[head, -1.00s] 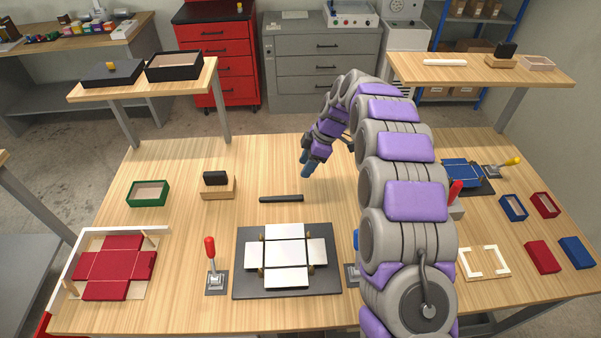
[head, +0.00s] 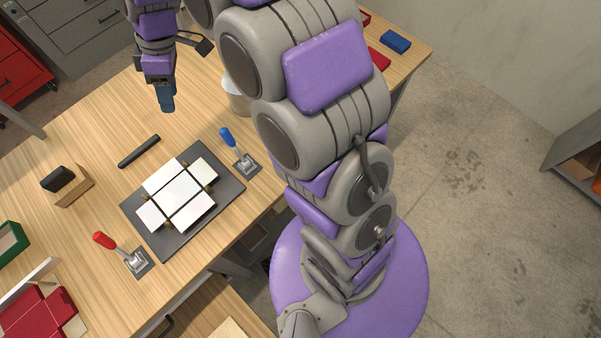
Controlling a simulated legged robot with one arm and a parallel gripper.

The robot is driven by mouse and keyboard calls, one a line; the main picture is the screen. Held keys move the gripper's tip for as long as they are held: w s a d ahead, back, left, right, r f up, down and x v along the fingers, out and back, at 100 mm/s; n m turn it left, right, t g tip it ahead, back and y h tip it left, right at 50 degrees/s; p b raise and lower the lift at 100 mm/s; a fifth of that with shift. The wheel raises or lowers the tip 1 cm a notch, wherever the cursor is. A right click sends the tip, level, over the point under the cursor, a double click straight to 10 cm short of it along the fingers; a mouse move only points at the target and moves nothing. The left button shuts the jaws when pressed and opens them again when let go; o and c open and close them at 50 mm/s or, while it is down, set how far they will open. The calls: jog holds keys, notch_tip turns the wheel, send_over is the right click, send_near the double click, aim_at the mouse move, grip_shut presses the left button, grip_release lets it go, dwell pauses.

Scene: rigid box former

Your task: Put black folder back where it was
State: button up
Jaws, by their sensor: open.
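The black folder (head: 139,151) appears to be the slim dark bar lying flat on the wooden table (head: 105,125). It lies behind the dark board that holds a white cross-shaped blank. My gripper (head: 167,102) is above the table, up and to the right of the bar, pointing down. It is open and apart from the bar. Its fingertips are small here and nothing shows between them.
The dark board (head: 230,190) carries the white blank (head: 180,188). A blue-handled lever (head: 240,154) and a red-handled lever (head: 122,254) flank it. A wooden holder (head: 76,190) with a black block (head: 58,178) stands left. A pale cup-like container (head: 237,97) is partly hidden by my arm.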

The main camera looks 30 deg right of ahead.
jog(key=s+d+m+h, duration=0.1)
jog(key=s+d+m, duration=0.3)
jog(key=s, duration=0.6)
jog(key=s+d+m+h, duration=0.1)
jog(key=s+d+m, duration=0.4)
jog(key=s, duration=0.6)
jog(key=s+d+m+h, duration=0.1)
jog(key=s+d+m, duration=0.3)
jog(key=s, duration=0.7)
jog(key=shift+s+d+r+m, duration=0.15)
jog(key=shift+s+d+m, duration=0.2)
jog(key=shift+d, duration=0.7)
